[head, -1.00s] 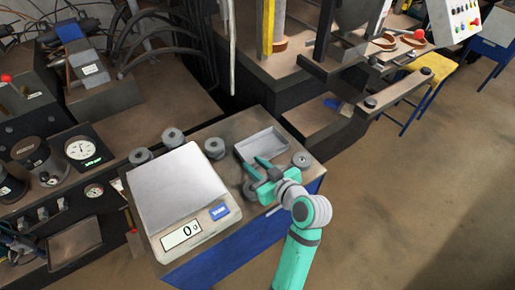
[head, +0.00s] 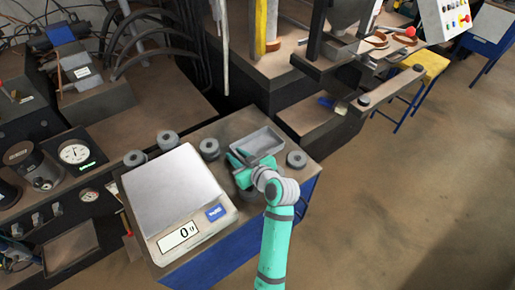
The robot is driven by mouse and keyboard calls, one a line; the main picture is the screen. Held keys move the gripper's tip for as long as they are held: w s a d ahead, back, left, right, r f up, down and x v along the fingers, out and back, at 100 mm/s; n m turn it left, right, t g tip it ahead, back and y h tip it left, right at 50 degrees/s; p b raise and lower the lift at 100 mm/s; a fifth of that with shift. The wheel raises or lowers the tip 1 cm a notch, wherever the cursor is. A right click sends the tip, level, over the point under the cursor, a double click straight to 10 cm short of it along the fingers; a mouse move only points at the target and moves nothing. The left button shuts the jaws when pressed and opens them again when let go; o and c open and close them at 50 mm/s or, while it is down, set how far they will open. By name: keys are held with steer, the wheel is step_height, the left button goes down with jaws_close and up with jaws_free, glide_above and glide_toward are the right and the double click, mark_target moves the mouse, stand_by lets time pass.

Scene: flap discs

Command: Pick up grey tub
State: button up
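The grey tub (head: 262,141) is a shallow, empty rectangular tray. It sits on the bench top to the right of the scale, near the back edge. Nothing shows between the fingers. The near left corner of the tub is partly hidden by the gripper, and I cannot tell whether they touch.
A scale (head: 175,190) reading 0 g fills the left of the bench. Grey flap discs stand around it, one (head: 209,149) left of the tub and one (head: 297,159) to its right. Another disc (head: 244,179) lies partly hidden under my gripper.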

jaws_close()
steer(key=shift+r, duration=0.15)
